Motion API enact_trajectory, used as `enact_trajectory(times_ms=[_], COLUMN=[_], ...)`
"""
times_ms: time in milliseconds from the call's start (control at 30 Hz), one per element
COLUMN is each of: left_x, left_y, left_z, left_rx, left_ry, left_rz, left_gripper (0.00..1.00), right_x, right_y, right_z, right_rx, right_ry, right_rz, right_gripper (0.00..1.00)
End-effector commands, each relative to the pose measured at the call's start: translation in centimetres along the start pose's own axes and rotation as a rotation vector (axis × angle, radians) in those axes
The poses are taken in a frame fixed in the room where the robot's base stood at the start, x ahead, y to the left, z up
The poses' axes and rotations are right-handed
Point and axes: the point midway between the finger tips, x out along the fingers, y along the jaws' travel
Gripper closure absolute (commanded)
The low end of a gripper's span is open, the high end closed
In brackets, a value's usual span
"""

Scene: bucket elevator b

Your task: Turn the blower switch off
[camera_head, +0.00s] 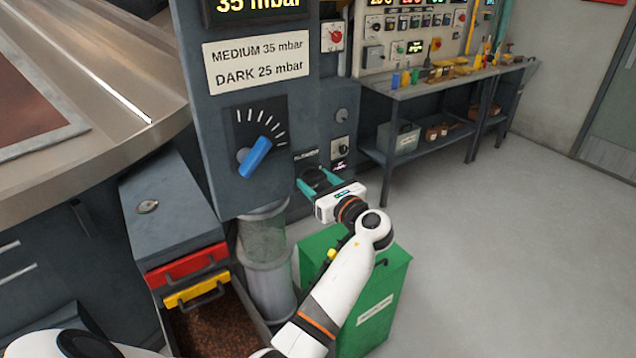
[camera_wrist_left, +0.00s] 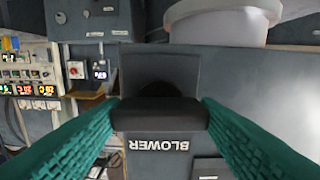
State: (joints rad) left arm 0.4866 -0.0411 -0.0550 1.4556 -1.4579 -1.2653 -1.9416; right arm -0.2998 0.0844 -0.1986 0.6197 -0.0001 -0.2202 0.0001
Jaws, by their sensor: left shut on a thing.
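The blower switch (camera_wrist_left: 160,116) is a black knob on a dark square plate (camera_wrist_left: 140,66). The label BLOWER (camera_wrist_left: 158,145) shows upside down beside it in the left wrist view. My left gripper (camera_head: 307,180) reaches the side of the dark grey control cabinet (camera_head: 222,95). Its teal fingers are shut on the blower switch, one on each side, as the left wrist view (camera_wrist_left: 161,110) shows. In the head view the fingers largely hide the switch. My right gripper is not in view.
A large dial with a blue handle (camera_head: 255,157) is on the cabinet front. A green bin (camera_head: 385,290) stands below my left arm. A workbench (camera_head: 440,85) stands behind. The floor at right is clear.

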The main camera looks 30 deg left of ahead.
Motion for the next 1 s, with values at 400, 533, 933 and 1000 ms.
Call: enact_trajectory(times_ms=[400,533,933,1000], left_x=[0.0,0.1,0.1,0.1], left_y=[0.0,0.0,0.0,0.0], left_z=[0.1,0.2,0.3,0.3], left_rx=[-0.260,-0.384,-0.766,-0.833], left_ry=[0.001,0.002,0.003,0.003], left_rz=[0.000,0.001,0.000,0.000], left_gripper=[0.66,0.66,0.66,0.66], right_x=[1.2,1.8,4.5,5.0], right_y=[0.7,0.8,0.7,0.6], right_z=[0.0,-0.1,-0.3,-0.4], right_rx=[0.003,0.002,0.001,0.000], right_ry=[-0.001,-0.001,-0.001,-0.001], right_rz=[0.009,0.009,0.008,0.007], right_gripper=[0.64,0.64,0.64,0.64])
